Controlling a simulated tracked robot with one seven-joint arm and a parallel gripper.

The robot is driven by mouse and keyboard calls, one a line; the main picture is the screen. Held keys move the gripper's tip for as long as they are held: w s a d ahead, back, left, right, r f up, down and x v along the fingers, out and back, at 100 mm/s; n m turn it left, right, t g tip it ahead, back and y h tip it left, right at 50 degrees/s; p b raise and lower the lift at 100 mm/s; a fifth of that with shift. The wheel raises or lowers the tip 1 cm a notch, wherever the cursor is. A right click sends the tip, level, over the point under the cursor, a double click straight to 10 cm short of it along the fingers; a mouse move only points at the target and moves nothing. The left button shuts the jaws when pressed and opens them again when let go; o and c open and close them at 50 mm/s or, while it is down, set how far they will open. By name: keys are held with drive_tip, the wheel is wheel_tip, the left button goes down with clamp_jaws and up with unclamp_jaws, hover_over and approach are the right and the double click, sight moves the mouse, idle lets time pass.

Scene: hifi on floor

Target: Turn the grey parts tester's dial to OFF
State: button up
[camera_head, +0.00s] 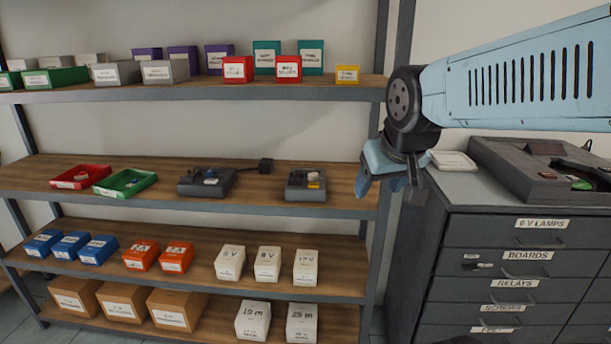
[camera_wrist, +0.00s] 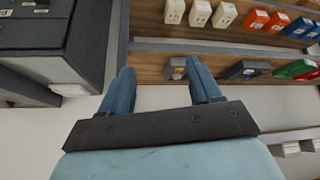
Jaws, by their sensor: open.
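Two dark grey devices sit on the middle shelf. The right one (camera_head: 305,186) has a yellow patch and a small light part on top; it also shows in the wrist view (camera_wrist: 177,72), beside one finger. The left one (camera_head: 206,183) is wider, with small blue and light parts on top; it shows farther right in the wrist view (camera_wrist: 246,70). I cannot tell which is the tester, nor read any dial setting. My gripper (camera_head: 388,187) is open and empty, right of the right device and apart from it. Both fingers show in the wrist view (camera_wrist: 161,88).
A red tray (camera_head: 81,177) and a green tray (camera_head: 125,183) lie left on that shelf. A black plug-like block (camera_head: 265,165) stands behind the devices. Boxes fill the other shelves. A drawer cabinet (camera_head: 500,265) with a large dark case (camera_head: 520,167) stands right.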

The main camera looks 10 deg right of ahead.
drive_tip(key=w+d+f+t, duration=0.1)
drive_tip(key=w+f+t, duration=0.1)
drive_tip(key=w, duration=0.7)
drive_tip(key=w+d+f+t, duration=0.1)
drive_tip(key=w+f, duration=0.2)
drive_tip(key=w, duration=0.6)
drive_tip(key=n+t+y, duration=0.2)
drive_tip(key=t+y, duration=0.1)
drive_tip(key=t, duration=0.1)
approach(314, 174)
drive_tip(key=x, duration=0.9)
drive_tip(key=shift+w+a, duration=0.1)
drive_tip(key=shift+w, duration=0.05)
drive_tip(key=shift+c, duration=0.4)
drive_tip(key=c, duration=1)
drive_tip(key=shift+o, duration=0.2)
